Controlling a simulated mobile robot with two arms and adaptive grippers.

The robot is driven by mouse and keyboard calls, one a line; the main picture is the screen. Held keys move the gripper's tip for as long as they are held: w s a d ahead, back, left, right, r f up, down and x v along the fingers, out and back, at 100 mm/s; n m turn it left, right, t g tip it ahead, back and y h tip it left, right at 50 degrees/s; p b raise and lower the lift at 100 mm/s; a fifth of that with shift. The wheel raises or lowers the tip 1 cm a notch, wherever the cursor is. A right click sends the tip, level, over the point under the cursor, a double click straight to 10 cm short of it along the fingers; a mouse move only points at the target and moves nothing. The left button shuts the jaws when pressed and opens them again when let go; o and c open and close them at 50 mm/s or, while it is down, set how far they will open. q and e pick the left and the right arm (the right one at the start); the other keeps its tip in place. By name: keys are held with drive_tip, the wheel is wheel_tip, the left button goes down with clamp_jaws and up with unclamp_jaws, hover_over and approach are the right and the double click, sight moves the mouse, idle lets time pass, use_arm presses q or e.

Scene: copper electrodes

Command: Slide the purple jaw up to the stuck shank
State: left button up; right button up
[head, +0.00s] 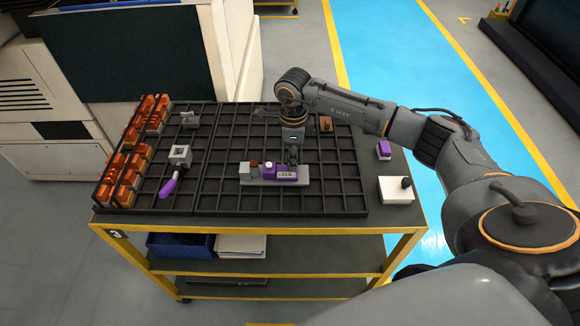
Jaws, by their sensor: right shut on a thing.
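A small grey vise (245,174) sits on the black grid tray near the middle of the cart. Its purple jaw (283,171) is on the right part of the vise base. A small brown piece and a small pale-topped piece (267,163), perhaps the stuck shank, stand at the left end by the grey block. Whether the jaw touches them is too small to tell. My right gripper (293,162) points down from above and is shut on the purple jaw. The fingertips are small and partly hidden. My left gripper is not in view.
Orange and copper blocks (130,188) fill a rack on the left. A purple-handled tool (168,187) and a grey square holder (180,155) lie left of the vise. A brown block (326,123), a purple item (384,150) and a white box (396,190) are to the right.

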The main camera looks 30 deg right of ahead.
drive_tip(key=shift+w+a, duration=0.2)
drive_tip(key=shift+a, duration=0.3)
drive_tip(key=o, duration=0.9)
drive_tip(key=shift+w, duration=0.1)
drive_tip(key=shift+c, duration=0.2)
drive_tip(key=shift+r+p, duration=1.6)
drive_tip(key=shift+r, duration=1.45)
